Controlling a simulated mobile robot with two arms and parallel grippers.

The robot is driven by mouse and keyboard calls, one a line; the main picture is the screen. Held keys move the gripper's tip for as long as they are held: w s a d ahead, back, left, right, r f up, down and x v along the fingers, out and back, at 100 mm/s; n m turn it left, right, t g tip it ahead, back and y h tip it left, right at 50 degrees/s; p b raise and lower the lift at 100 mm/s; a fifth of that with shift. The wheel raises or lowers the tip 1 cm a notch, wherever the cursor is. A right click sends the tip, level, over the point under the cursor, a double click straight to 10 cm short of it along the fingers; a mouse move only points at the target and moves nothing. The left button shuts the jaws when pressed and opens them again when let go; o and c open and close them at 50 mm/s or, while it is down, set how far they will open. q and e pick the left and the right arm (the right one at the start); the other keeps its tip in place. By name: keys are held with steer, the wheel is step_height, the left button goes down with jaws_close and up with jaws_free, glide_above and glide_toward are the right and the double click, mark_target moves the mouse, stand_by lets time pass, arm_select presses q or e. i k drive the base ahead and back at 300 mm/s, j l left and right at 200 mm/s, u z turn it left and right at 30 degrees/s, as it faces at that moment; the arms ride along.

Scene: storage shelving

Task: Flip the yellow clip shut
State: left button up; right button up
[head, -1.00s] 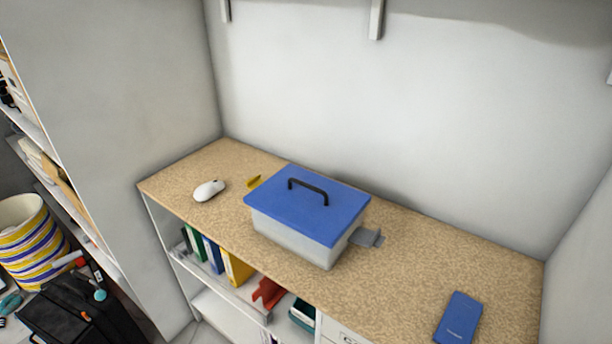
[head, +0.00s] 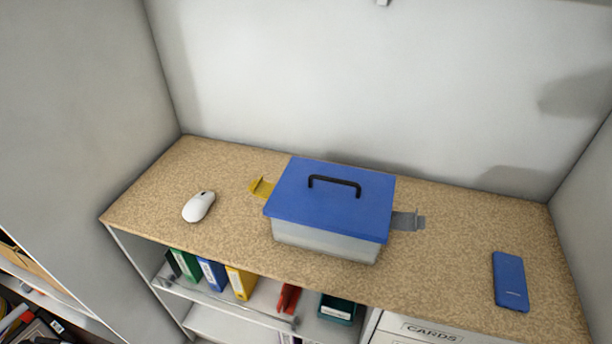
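The yellow clip (head: 261,188) sticks out from the left side of a box with a blue lid (head: 325,200). It stands out from the box wall, folded open. A grey clip (head: 407,221) sticks out from the box's right side in a similar way. The lid lies on the pale see-through box body (head: 322,242) and has a black handle (head: 335,184) on top. The box stands on the speckled brown countertop (head: 225,240). Neither of my grippers is in view.
A white mouse (head: 198,207) lies left of the box, and a blue phone-like slab (head: 510,281) lies at the right. Walls close the counter at the back and both sides. Binders (head: 211,273) stand on the shelf below. The counter around the yellow clip is clear.

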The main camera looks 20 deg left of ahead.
mark_target(260, 189)
steer(key=i+j, duration=0.1)
steer(key=j, duration=0.65)
steer(key=i+j+z, duration=0.1)
steer(key=j, duration=0.65)
steer(key=i, duration=0.2)
steer(key=k+u, duration=0.2)
steer(key=k, duration=0.25)
steer(key=k+j+u, duration=0.15)
steer(key=k, duration=0.3)
steer(key=k+j+u, duration=0.2)
steer(key=k, duration=0.25)
steer(key=i+l, duration=0.1)
steer(key=i, duration=0.35)
